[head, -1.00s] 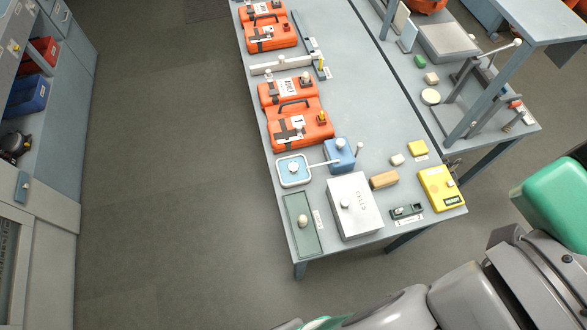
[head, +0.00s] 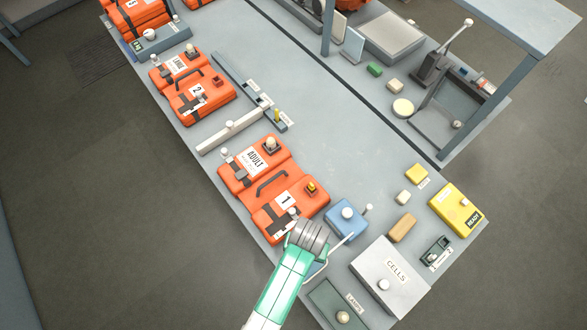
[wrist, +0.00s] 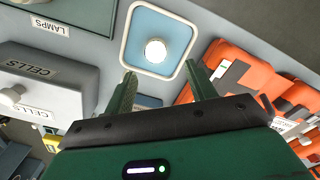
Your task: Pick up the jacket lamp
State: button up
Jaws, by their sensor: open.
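No part is labelled as the jacket lamp, so I cannot tell for sure which one it is. In the wrist view, a round white lamp-like knob (wrist: 155,51) sits on a blue square tray with a white rim (wrist: 187,41). My gripper (wrist: 164,82) is open and empty, its fingertips just short of the tray in that picture. In the head view my arm largely hides the tray. A green tray marked LAMPS (head: 322,297) holds another pale knob (head: 342,317). Orange jacket 1 (head: 270,223) carries a small yellow-orange fitting (head: 312,187).
A white CELLS box (head: 375,268) and a blue box (head: 347,218) stand close to my gripper. A yellow READY box (head: 455,209) is at the right. Another orange jacket (head: 205,100) lies farther back.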

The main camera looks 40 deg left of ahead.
jog(key=shift+d+f, duration=0.1)
jog(key=shift+d, duration=0.1)
jog(key=shift+d+f, duration=0.2)
jog(key=shift+f, duration=0.75)
jog(key=shift+s+f, duration=0.2)
jog(key=shift+f, duration=2.6)
jog(key=c, duration=1.2)
jog(key=shift+r, duration=0.15)
